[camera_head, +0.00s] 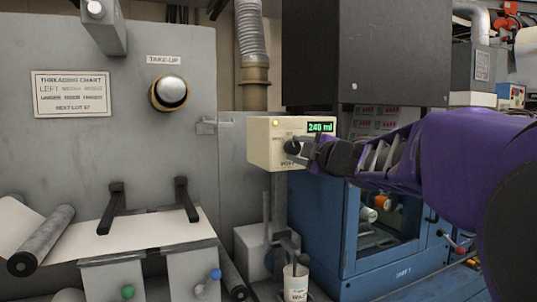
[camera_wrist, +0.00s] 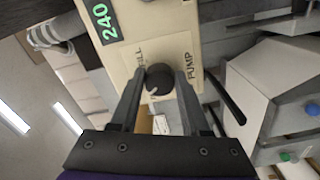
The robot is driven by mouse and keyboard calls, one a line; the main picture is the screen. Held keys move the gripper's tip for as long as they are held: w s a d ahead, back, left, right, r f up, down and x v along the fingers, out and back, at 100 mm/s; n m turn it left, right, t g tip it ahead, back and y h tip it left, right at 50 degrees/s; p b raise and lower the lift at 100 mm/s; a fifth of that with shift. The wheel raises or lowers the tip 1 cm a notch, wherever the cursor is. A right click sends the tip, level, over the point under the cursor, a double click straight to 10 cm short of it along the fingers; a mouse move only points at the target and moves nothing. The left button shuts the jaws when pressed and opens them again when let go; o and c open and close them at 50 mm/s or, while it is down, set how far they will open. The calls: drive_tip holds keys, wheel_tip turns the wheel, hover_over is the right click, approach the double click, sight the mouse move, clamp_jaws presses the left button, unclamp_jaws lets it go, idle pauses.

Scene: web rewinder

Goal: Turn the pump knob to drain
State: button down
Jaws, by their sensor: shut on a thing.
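The pump box (camera_head: 262,145) is cream, with a green display (camera_head: 321,127) reading "240 ml" and a small amber lamp (camera_head: 276,123). Its round black knob (camera_head: 291,146) is on the front face. In the wrist view the knob (camera_wrist: 159,79) sits between the two fingers of my gripper (camera_wrist: 161,76), which is shut on it. A pale mark shows on the knob's near edge. The panel (camera_wrist: 188,42) carries the word "PUMP" and a partly hidden word ending in "LL". Any drain label is hidden or unreadable. My gripper (camera_head: 306,151) reaches the box from the right.
Below the box stands a white container (camera_head: 296,284) with partly readable lettering. A grey machine panel (camera_head: 150,130) with a take-up knob (camera_head: 169,92) is on the left. A blue cabinet (camera_head: 335,228) stands behind my arm. A corrugated hose (camera_head: 251,40) hangs above.

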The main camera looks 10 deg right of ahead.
drive_tip(key=shift+n+b, duration=0.35)
drive_tip(key=shift+n, duration=0.85)
drive_tip(key=shift+c, duration=1.9)
unclamp_jaws()
